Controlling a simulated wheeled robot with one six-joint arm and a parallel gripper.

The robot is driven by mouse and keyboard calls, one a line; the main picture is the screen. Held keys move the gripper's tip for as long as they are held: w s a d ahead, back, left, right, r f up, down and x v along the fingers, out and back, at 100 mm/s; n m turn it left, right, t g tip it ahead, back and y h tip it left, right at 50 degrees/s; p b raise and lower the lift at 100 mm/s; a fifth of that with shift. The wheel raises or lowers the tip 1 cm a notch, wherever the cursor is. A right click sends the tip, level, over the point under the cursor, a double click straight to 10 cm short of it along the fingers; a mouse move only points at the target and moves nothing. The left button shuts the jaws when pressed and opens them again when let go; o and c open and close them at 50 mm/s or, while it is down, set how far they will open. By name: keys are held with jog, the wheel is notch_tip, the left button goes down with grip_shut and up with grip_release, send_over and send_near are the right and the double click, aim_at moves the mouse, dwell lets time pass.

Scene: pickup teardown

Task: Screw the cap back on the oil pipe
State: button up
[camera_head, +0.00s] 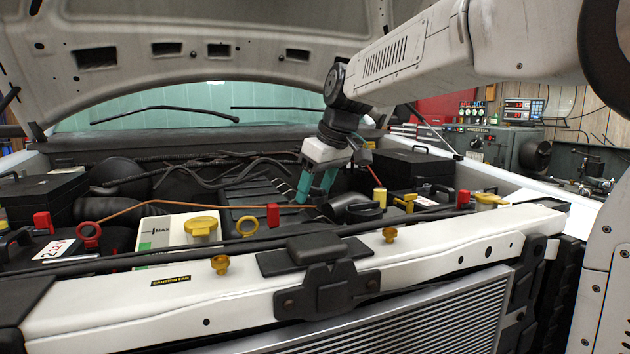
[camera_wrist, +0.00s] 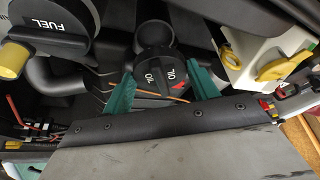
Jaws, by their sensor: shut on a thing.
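My gripper (camera_head: 314,194) has teal fingers and reaches down into the middle of the engine bay. In the wrist view my gripper (camera_wrist: 161,82) is shut on the round black oil cap (camera_wrist: 153,68), which is marked OIL and has a small red mark. One finger is on each side of the cap. A dark pipe (camera_wrist: 153,37) shows just beyond the cap. I cannot tell from these frames whether the cap is seated on a pipe mouth. In the head view the cap is mostly hidden by the fingers.
A black cap marked FUEL (camera_wrist: 48,28) is close by at upper left in the wrist view. A white reservoir with a yellow cap (camera_head: 201,226) stands to the left in the head view. The white front crossbar (camera_head: 130,295) and raised hood (camera_head: 215,25) bound the bay.

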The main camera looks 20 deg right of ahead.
aim_at(322, 197)
notch_tip(322, 197, down, 3)
jog(key=shift+d+r, duration=0.15)
jog(key=shift+f, duration=1)
jog(key=shift+f, duration=0.8)
dwell(1.0)
jog(key=o, duration=1)
jog(key=shift+s+r, duration=0.1)
jog(key=shift+r, duration=0.05)
